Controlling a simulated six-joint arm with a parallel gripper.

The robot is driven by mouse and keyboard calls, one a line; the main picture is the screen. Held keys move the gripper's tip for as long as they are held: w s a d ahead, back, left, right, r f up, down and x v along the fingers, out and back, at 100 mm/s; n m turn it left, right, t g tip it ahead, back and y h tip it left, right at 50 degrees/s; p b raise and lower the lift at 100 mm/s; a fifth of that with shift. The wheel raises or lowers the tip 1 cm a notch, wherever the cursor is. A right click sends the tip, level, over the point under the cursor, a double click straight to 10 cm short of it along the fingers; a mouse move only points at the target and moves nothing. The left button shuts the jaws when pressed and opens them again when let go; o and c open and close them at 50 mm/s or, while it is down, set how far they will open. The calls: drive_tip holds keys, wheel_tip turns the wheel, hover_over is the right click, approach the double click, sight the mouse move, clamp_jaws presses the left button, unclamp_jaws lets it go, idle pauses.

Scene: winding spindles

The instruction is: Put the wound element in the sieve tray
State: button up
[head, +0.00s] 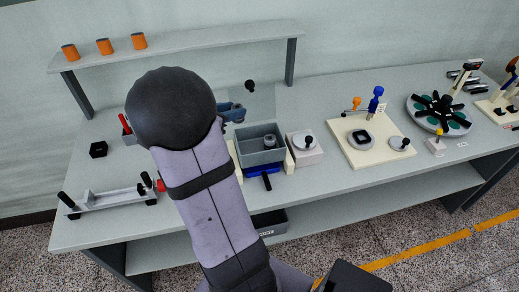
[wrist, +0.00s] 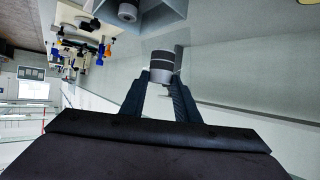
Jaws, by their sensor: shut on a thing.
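The wound element (wrist: 162,66), a pale grey cylinder with a dark band, is between my gripper's fingertips in the wrist view. My gripper (wrist: 162,80) is shut on it. In the head view my gripper (head: 234,113) is just behind the grey open tray, partly hidden by my arm, and I cannot make out the held element there. The grey tray (head: 246,160), which looks like the sieve tray, stands on the bench with another small grey cylinder (head: 270,141) inside. The wrist view shows this tray (wrist: 172,10) cut off at the top edge, apart from the held element.
A pale block with a round grey top (head: 305,143) stands right of the tray. A cream board (head: 345,150) with fixtures lies farther right, and a round dark carousel (head: 438,112) beyond. A raised shelf (head: 190,45) with orange cylinders runs behind. A black-handled fixture (head: 110,199) sits front left.

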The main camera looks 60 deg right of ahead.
drive_tip(key=shift+m+g, duration=0.5)
drive_tip(key=shift+s+f, duration=0.6)
drive_tip(key=shift+f, duration=0.95)
drive_tip(key=shift+s+f, duration=0.55)
drive_tip(key=shift+f, duration=1)
drive_tip(key=shift+s+f, duration=0.6)
drive_tip(key=shift+f, duration=0.95)
drive_tip(key=shift+f, duration=0.1)
drive_tip(key=shift+f, duration=0.35)
drive_tip(key=shift+f, duration=0.15)
drive_tip(key=o, duration=1)
drive_tip(key=shift+o, duration=0.2)
